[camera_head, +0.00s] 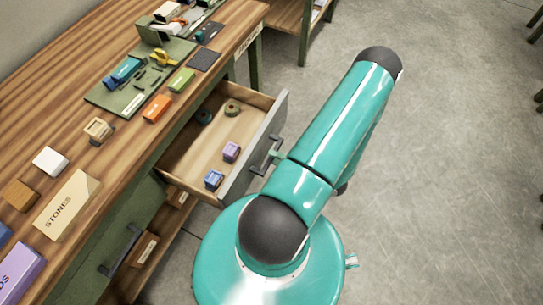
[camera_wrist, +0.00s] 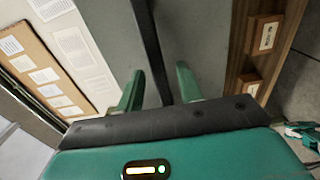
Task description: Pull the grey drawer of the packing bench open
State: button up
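The grey drawer (camera_head: 252,153) of the packing bench stands well out from the bench in the head view, its inside showing. Its dark bar handle (camera_head: 266,156) is on the grey front, partly behind my arm. In the wrist view the handle (camera_wrist: 153,45) runs between the two green fingers of my gripper (camera_wrist: 160,80). The fingers are apart, one on each side of the bar, with a narrow gap seeming to show on both sides. In the head view my arm hides most of the gripper.
The drawer holds a purple block (camera_head: 231,151), a blue block (camera_head: 214,179) and two round items. The wooden bench top (camera_head: 75,125) carries trays, blocks and a STONES sign (camera_head: 67,204). A lower shelf holds labelled boxes. The grey floor (camera_head: 440,170) to the right is clear.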

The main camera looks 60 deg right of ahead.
jog(key=s, duration=1.1)
jog(key=shift+s, duration=0.35)
jog(key=shift+d, duration=0.1)
jog(key=w+a+r+n+g+y, duration=0.3)
jog(key=w+r+n+g+y, duration=0.3)
jog(key=w+r+n, duration=0.55)
jog(key=w+a+r+n+g+y, duration=0.35)
jog(key=w+r+n+g, duration=0.5)
jog(key=n, duration=0.65)
jog(key=w+a+r+n+t+h, duration=0.1)
jog(key=a+r+n+h, duration=0.4)
jog(key=a+r+n, duration=0.5)
jog(key=w+a+r+n+t+h, duration=0.1)
jog(key=w+a+r+n+h, duration=0.3)
jog(key=a+r+n, duration=0.7)
jog(key=n+h, duration=0.1)
jog(key=n, duration=0.5)
jog(key=shift+w+a, duration=0.15)
jog(key=shift+w, duration=0.15)
